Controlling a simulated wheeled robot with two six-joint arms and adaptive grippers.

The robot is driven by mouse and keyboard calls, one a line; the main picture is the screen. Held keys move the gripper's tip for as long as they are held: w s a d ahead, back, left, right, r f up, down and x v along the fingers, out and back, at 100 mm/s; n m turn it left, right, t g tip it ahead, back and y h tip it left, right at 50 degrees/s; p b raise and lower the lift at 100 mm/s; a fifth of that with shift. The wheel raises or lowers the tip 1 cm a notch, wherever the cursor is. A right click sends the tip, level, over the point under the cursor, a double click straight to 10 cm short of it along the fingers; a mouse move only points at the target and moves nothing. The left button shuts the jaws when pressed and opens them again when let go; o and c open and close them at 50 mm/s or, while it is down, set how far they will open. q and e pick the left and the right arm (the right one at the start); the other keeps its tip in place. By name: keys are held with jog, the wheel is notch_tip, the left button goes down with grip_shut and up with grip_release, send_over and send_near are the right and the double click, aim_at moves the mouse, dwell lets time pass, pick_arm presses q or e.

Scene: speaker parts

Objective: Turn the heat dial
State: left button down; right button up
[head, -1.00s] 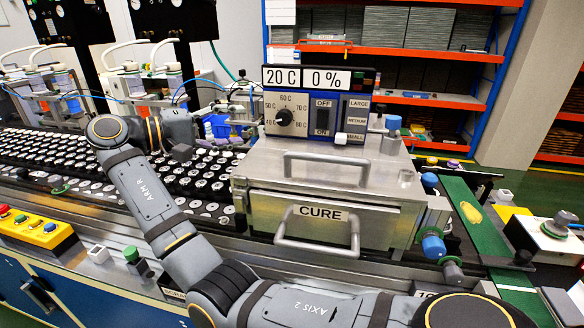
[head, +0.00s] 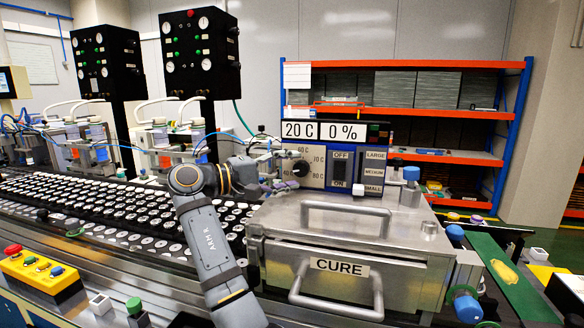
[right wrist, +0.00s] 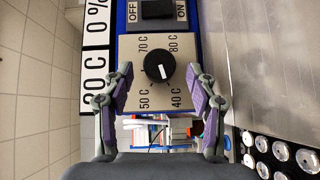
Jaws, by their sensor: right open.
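The heat dial (head: 301,167) is a round black knob with a white mark on the oven's blue and beige control panel. It also shows in the right wrist view (right wrist: 154,60), ringed by labels from 40 C to 80 C, its mark seeming to lean toward 40 C. My right gripper (head: 283,165) is just left of the dial in the head view. In the right wrist view the gripper (right wrist: 157,76) is open, one purple-padded finger on either side of the knob, with gaps between. My left gripper is out of view.
The display (head: 324,131) reads 20 C and 0 %. The CURE drawer (head: 345,285) is below. A conveyor of white-topped parts (head: 120,210) lies left.

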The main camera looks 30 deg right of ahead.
jog(key=shift+s+d, duration=0.1)
jog(key=shift+d, duration=0.4)
jog(key=c, duration=1.2)
jog(key=shift+o, duration=0.2)
jog(key=shift+r, duration=0.1)
jog(key=shift+r+m+y+p, duration=0.3)
jog(key=shift+m+y+p, duration=0.6)
jog(key=shift+y+p, duration=0.25)
jog(key=shift+s+d+r+m+t+y+p, duration=0.1)
jog(key=shift+m+t+y+p, duration=0.8)
jog(key=shift+y, duration=0.25)
